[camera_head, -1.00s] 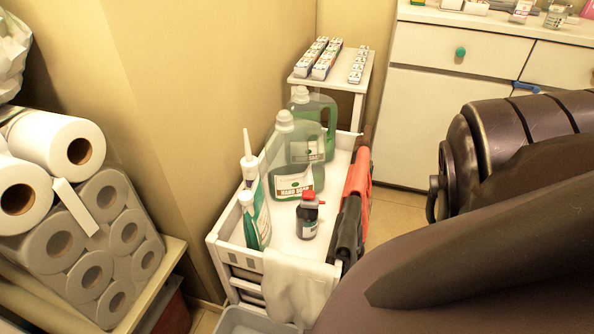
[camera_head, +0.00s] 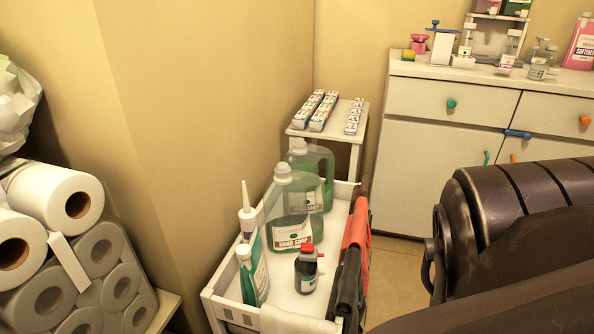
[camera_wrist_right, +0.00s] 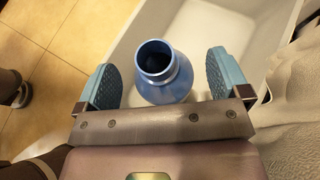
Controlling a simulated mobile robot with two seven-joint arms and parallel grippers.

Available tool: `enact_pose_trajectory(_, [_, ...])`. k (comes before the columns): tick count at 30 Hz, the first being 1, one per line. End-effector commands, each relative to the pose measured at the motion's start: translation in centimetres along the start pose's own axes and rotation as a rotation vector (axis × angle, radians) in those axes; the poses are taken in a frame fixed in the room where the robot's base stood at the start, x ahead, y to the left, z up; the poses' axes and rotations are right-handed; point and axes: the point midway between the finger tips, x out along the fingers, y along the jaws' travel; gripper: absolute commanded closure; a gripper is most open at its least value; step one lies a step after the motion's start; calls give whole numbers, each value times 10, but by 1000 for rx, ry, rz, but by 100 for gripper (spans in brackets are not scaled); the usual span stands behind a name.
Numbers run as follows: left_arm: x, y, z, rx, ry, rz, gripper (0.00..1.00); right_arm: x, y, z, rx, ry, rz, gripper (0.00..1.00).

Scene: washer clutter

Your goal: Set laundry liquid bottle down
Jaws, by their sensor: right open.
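A blue bottle (camera_wrist_right: 162,72) with an open round mouth shows in the right wrist view, seen from above; it seems to be the laundry liquid bottle. It appears upright in or over a pale bin (camera_wrist_right: 222,32); its base is hidden. My right gripper (camera_wrist_right: 160,80) is open, with one blue finger pad on each side of the bottle and a gap on both sides. Neither gripper shows in the head view, where one of my dark arm links fills the lower right. My left gripper is in neither view.
A white cart (camera_head: 315,275) holds green hand soap bottles (camera_head: 292,215), a white-nozzled bottle (camera_head: 250,240) and a small dark bottle (camera_head: 307,270). Paper rolls (camera_head: 60,195) are stacked at left. A white cabinet (camera_head: 425,150) stands behind. Crumpled pale cloth (camera_wrist_right: 290,100) lies beside the bin.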

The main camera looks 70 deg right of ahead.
Motion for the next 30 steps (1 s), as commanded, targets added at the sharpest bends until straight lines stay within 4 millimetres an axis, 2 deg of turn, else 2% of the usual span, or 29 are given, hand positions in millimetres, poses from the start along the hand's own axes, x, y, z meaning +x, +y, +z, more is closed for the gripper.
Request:
enact_pose_trajectory(12, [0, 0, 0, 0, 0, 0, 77, -6, 1, 11, -1, -1, 0, 6])
enact_pose_trajectory(16, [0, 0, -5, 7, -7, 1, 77, -35, -2, 13, -3, 0, -1, 6])
enact_pose_trajectory(24, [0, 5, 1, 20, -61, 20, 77, -87, -1, 12, -3, 0, -1, 6])
enact_pose_trajectory(30, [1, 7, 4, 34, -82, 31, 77, -114, -1, 12, -1, -1, -1, 6])
